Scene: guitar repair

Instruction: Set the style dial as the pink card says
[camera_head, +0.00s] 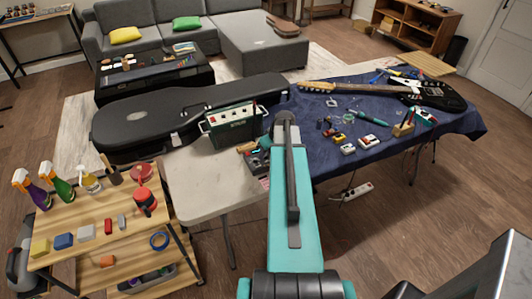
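A dark green amplifier (232,126) stands on the pale table, left of my teal arm. Its light top panel carries several small red and dark knobs, too small to read; I cannot tell which is the style dial. A small pink patch (265,183), maybe the pink card, shows at the table's front edge, partly covered by my arm. Any writing on it is unreadable. My arm reaches forward over the table's front edge. My gripper does not show; the arm may hide it.
A black guitar case (178,118) lies behind the amplifier. A blue cloth (325,172) on the right holds a guitar (436,95), small pedals and tools. A wooden cart (115,245) with bottles stands front left. Bare tabletop (205,178) lies before the amplifier.

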